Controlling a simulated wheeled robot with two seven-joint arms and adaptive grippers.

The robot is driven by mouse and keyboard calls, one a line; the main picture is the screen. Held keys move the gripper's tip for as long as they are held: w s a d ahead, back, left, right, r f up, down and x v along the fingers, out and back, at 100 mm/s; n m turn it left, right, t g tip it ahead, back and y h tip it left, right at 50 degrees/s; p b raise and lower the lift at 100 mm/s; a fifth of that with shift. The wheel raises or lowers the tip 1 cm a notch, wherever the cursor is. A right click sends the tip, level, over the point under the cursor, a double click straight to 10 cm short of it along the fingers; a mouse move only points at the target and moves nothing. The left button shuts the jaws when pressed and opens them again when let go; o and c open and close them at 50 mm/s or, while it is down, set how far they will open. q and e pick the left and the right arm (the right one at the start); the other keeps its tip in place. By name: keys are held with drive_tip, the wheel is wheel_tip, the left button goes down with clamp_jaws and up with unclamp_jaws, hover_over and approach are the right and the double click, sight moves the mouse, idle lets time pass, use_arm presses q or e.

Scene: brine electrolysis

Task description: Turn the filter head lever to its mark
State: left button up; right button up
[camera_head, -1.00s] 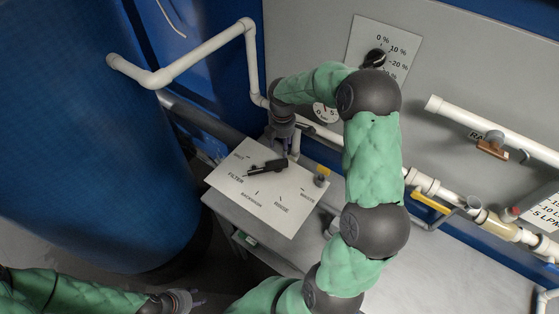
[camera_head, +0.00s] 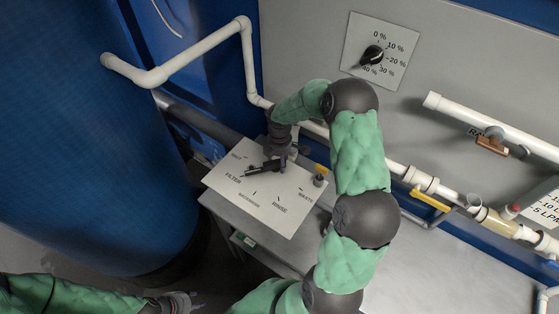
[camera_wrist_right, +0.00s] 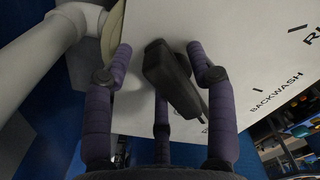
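The black filter head lever (camera_head: 263,168) lies on a white label plate (camera_head: 280,219) marked FILTER, BACKWASH, RINSE and WASTE. Its narrow end points left, close to the FILTER word. My right gripper (camera_head: 284,158) is over the lever's right end. In the right wrist view the lever (camera_wrist_right: 172,80) stands between the spread purple fingers of my right gripper (camera_wrist_right: 160,85), with gaps at both sides, so it is open. My left gripper (camera_head: 190,301) is low at the left, far from the plate; its fingers are too small and dark to read.
A big blue tank (camera_head: 85,130) stands at the left. White pipe (camera_head: 200,52) runs behind the plate. A dial (camera_head: 374,55), a yellow-handled valve (camera_head: 430,199) and a brown-handled valve (camera_head: 491,146) are on the right. The grey bench (camera_head: 450,265) is clear at front right.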

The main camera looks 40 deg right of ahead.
clamp_jaws()
drive_tip(key=m, duration=0.3)
drive_tip(key=m+b, duration=0.1)
drive_tip(key=shift+s+a, duration=0.1)
drive_tip(key=shift+s, duration=0.2)
drive_tip(key=shift+s+a+m+b, duration=0.1)
drive_tip(key=shift+s+m+b, duration=0.05)
drive_tip(key=shift+m, duration=0.85)
drive_tip(key=shift+s+a+m+b, duration=0.1)
drive_tip(key=shift+m+b, duration=0.05)
drive_tip(key=shift+m, duration=0.85)
drive_tip(key=shift+o, duration=0.3)
unclamp_jaws()
